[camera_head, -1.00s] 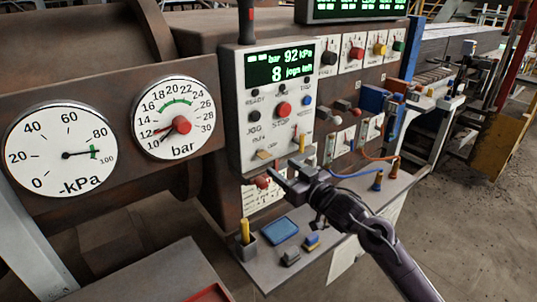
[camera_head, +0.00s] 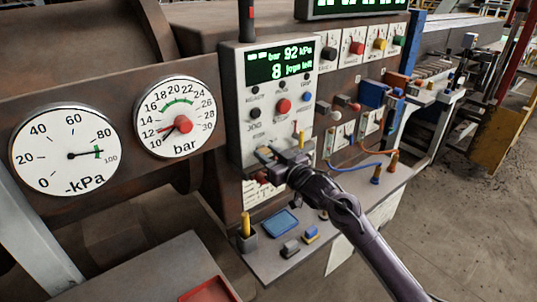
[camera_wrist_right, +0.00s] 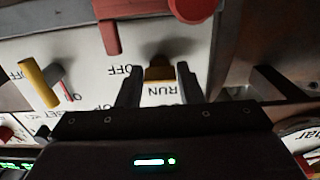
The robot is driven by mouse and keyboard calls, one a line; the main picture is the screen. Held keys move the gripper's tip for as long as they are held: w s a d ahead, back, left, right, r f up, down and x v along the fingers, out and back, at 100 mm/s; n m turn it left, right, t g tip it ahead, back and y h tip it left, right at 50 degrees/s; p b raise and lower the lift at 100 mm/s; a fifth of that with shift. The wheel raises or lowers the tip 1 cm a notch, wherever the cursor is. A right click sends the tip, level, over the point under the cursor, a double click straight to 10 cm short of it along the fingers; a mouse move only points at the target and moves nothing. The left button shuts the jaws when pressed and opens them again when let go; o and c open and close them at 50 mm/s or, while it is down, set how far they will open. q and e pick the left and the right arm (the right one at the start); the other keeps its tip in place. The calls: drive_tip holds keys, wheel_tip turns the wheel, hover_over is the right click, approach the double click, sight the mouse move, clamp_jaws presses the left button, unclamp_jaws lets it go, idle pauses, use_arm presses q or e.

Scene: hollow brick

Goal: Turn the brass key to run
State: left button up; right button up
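The brass key (camera_wrist_right: 158,73) shows in the right wrist view on the pale panel, beside the word RUN, with OFF to its left. My right gripper (camera_wrist_right: 158,78) is open, with one finger on each side of the key and a small gap showing on both sides. In the head view my right gripper (camera_head: 268,152) is at the lower part of the control panel (camera_head: 240,115), and it mostly covers the key there. Which mark the key points to is not clear. My left gripper is in neither view.
A yellow handle (camera_wrist_right: 40,82) and a red lever (camera_wrist_right: 109,28) are close to the fingers. A shelf below holds a blue tray (camera_head: 281,222) and a cup with a yellow piece (camera_head: 246,228). Two dials (camera_head: 176,118) are on the left.

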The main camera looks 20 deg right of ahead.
drive_tip(key=c, duration=0.5)
drive_tip(key=shift+f+n, duration=0.1)
drive_tip(key=shift+n, duration=0.2)
drive_tip(key=n+b, duration=0.2)
drive_tip(key=n, duration=0.1)
drive_tip(key=shift+f+b, duration=0.1)
drive_tip(key=shift+b, duration=0.3)
drive_tip(key=n+b, duration=0.3)
drive_tip(key=n, duration=0.2)
drive_tip(key=n+b, duration=0.4)
drive_tip(key=n, duration=0.1)
drive_tip(key=shift+n+b, duration=1.8)
drive_tip(key=shift+n, duration=0.4)
